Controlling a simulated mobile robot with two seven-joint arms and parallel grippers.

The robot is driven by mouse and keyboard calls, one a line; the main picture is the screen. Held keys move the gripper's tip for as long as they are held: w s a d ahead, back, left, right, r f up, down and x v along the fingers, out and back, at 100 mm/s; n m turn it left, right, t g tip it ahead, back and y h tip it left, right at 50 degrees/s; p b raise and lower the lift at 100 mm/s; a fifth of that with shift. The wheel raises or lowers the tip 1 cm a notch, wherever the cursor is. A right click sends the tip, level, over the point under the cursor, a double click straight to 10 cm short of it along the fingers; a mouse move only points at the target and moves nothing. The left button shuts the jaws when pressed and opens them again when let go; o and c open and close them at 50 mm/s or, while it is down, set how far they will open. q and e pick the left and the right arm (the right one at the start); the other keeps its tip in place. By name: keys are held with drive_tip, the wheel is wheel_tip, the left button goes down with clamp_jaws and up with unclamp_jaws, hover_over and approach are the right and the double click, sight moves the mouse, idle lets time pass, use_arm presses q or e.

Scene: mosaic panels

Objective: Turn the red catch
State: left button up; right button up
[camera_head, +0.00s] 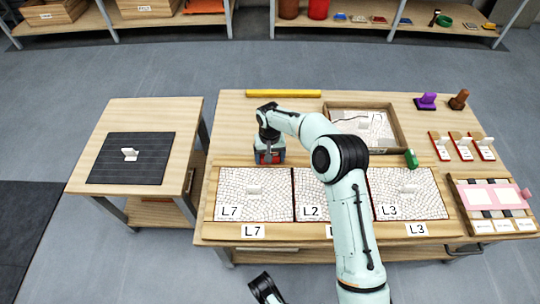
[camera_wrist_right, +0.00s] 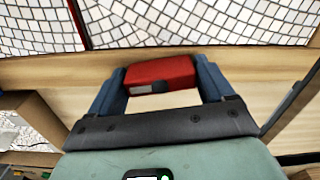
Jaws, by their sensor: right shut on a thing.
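My right gripper (camera_head: 268,157) points down at the table just behind the L7 panel. In the right wrist view its two dark blue fingers (camera_wrist_right: 160,88) stand on either side of the red catch (camera_wrist_right: 160,72) and are shut on it. The catch is a red block with a small grey patch on its near edge. In the head view only a little red shows at the gripper, and the hand hides most of the catch. My left gripper is out of view; only a dark part of my left arm shows at the bottom edge.
Mosaic panels L7 (camera_head: 232,203), L2 (camera_head: 309,213) and L3 (camera_head: 385,211) lie in a wooden frame at the table's front. A tray (camera_head: 399,127) stands behind. A yellow bar (camera_head: 283,93) lies at the back edge. A side table (camera_head: 183,113) holds a dark mat.

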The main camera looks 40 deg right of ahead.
drive_tip(key=n+p, duration=0.1)
drive_tip(key=n, duration=0.2)
drive_tip(key=shift+n, duration=0.3)
drive_tip(key=n, duration=0.3)
drive_tip(key=shift+n+p, duration=0.3)
drive_tip(key=n, duration=0.2)
drive_tip(key=shift+n, duration=0.4)
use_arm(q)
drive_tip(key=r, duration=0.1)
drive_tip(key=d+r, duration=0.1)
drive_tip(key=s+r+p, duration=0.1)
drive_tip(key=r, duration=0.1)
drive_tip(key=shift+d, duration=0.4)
use_arm(e)
drive_tip(key=n, duration=0.6)
drive_tip(key=shift+n, duration=0.3)
drive_tip(key=o, duration=0.9)
use_arm(q)
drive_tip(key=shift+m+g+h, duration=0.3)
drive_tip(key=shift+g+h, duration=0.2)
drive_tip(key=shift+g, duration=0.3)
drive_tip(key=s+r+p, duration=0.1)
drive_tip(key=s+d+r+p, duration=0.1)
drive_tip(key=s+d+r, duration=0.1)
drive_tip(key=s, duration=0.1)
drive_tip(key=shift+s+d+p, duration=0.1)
drive_tip(key=shift+p, duration=0.3)
use_arm(e)
wheel_tip(320, 180, up, 14)
drive_tip(key=shift+f, duration=0.25)
